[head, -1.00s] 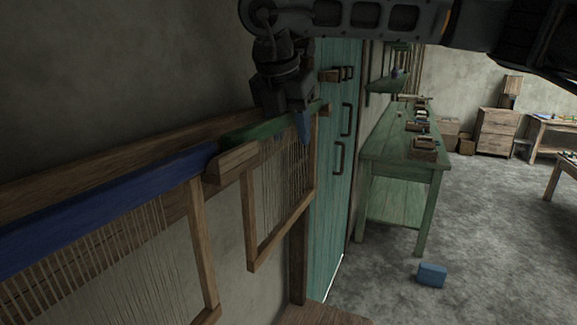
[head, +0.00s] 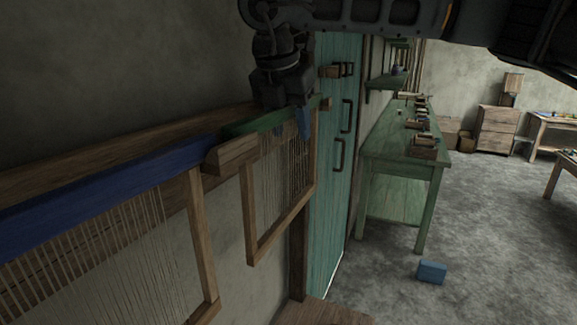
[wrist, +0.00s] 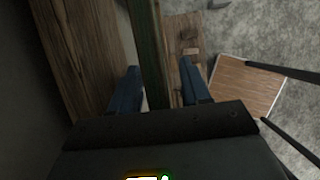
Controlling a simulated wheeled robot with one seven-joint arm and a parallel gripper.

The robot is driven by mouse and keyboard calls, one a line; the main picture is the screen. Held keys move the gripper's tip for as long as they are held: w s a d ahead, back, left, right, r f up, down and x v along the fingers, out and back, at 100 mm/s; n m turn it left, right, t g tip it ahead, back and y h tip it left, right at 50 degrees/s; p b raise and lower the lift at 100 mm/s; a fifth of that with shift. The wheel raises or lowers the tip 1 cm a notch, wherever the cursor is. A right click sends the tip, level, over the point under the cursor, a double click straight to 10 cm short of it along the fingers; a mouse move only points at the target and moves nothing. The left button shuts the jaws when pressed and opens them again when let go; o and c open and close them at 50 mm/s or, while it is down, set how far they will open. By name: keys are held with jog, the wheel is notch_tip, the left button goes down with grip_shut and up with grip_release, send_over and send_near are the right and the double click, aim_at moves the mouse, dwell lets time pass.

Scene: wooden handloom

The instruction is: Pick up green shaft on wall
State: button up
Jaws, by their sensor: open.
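The green shaft (head: 258,125) is the green top bar of a wooden heddle frame with vertical threads, hanging on the wall rail in the head view. My gripper (head: 291,122) points down over its right half. One blue finger shows in front of the bar and a bit of the other shows behind the threads. In the wrist view the green bar (wrist: 151,55) runs between the two blue fingers of my gripper (wrist: 162,88), which stand apart on either side of it. A gap shows on both sides, so the fingers are open around the bar.
A larger frame with a blue top bar (head: 110,192) hangs to the left. A wooden bracket (head: 231,154) sits between the frames. A teal door (head: 335,180) and a green workbench (head: 405,150) stand to the right. A blue block (head: 432,272) lies on the floor.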

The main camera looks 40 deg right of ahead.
jog(key=shift+c, duration=0.3)
grip_shut()
dwell(0.3)
dwell(0.3)
